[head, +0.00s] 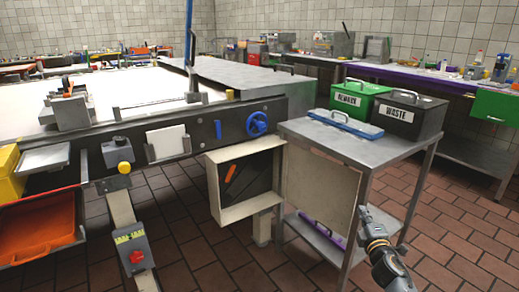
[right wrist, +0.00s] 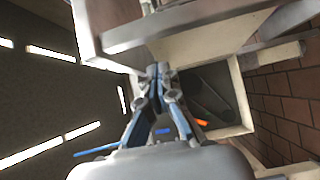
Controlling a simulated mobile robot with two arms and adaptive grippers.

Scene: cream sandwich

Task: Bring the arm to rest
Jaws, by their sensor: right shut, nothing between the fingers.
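My right gripper (head: 364,212) shows low on the right in the head view, in front of the metal side table. Its fingertip end lies close to the free edge of the open cabinet door (head: 320,188); I cannot tell whether they touch. In the right wrist view the two fingers of the gripper (right wrist: 158,70) are together, shut and empty. The open cabinet (head: 214,190) under the machine shows an orange item (head: 231,174) inside. My left gripper is not in view.
The metal side table (head: 385,151) carries a green REWORK bin (head: 352,101), a dark WASTE bin (head: 408,117) and a blue-handled tray (head: 345,123). An orange tray (head: 40,232) is at the left. Tiled floor (head: 445,235) is open at the right.

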